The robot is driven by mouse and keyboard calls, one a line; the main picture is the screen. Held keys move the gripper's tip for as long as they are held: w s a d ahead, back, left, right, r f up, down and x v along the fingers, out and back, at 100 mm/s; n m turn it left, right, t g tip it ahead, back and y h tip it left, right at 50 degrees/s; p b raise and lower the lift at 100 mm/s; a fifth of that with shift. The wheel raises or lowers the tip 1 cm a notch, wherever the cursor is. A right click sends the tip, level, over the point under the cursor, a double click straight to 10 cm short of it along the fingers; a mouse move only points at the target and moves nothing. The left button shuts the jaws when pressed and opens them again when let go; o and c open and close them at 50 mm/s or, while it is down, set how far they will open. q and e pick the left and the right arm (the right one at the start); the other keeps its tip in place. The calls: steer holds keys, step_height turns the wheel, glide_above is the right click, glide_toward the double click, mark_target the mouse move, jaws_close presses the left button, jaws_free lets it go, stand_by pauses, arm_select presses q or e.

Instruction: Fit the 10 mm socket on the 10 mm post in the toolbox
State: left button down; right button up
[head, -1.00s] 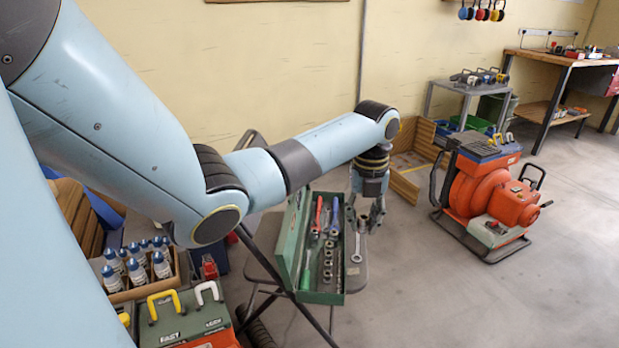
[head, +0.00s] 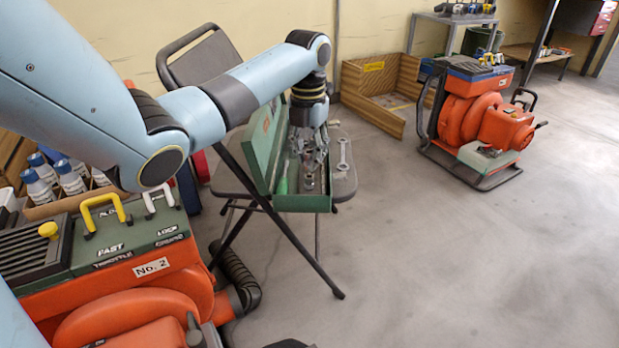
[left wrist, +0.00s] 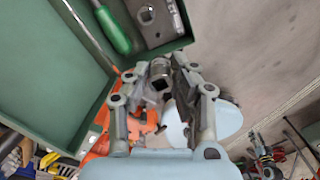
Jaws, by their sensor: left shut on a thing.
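The green toolbox (head: 302,203) stands open on a folding seat, its raised lid (head: 262,145) on the left. My left gripper (head: 310,157) is over the toolbox, pointing down. In the left wrist view, the left gripper (left wrist: 162,98) is shut on a grey metal socket (left wrist: 160,70), whose square hole faces the camera. Inside the toolbox, a dark rail (left wrist: 165,28) bears another socket (left wrist: 147,14), next to a green-handled screwdriver (left wrist: 113,30). I cannot read sizes or make out the 10 mm post. My right gripper is not in view.
A chair back (head: 198,55) rises behind. An orange machine (head: 480,115) stands right, another orange machine (head: 140,275) front left. The floor at right front is clear.

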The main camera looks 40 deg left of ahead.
mark_target(308, 188)
arm_select(q)
step_height(308, 188, down, 2)
steer(key=shift+a+b, duration=0.1)
steer(key=shift+b, duration=0.3)
steer(key=shift+f+m+b, duration=0.2)
steer(key=shift+m+b, duration=0.1)
steer(key=shift+m, duration=0.1)
steer(key=shift+f+b, duration=0.5)
steer(key=shift+f, duration=0.1)
steer(key=shift+f+b, duration=0.55)
steer(key=shift+f, duration=0.05)
steer(key=shift+f+b, duration=1.1)
steer(key=shift+f, duration=0.25)
steer(key=shift+s+f+b, duration=0.2)
steer(key=shift+f+b, duration=0.1)
steer(key=shift+f, duration=0.4)
steer(key=shift+w+f, duration=0.15)
steer(key=shift+f, duration=0.25)
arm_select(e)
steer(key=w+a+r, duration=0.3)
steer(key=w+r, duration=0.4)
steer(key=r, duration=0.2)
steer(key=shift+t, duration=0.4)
arm_select(q)
steer(key=shift+a, duration=0.1)
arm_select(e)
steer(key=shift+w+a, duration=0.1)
